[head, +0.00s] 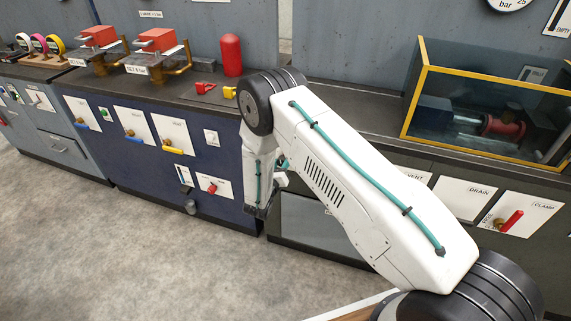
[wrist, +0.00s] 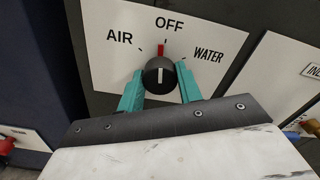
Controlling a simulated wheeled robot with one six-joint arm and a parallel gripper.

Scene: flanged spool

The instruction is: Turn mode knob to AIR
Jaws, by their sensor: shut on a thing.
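The red pointer stands at OFF, with AIR to the left and WATER to the right. The teal fingers of my gripper (wrist: 160,70) are on both sides of the knob and shut on it. In the head view my arm hides the knob and most of the gripper.
Plates marked DRAIN (head: 466,198) and CLAMP (head: 517,214) are to the right, the latter with a red handle. A yellow-framed glass tank (head: 478,92) stands on the counter above. A blue cabinet with valve plates (head: 133,130) is to the left. The floor in front is clear.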

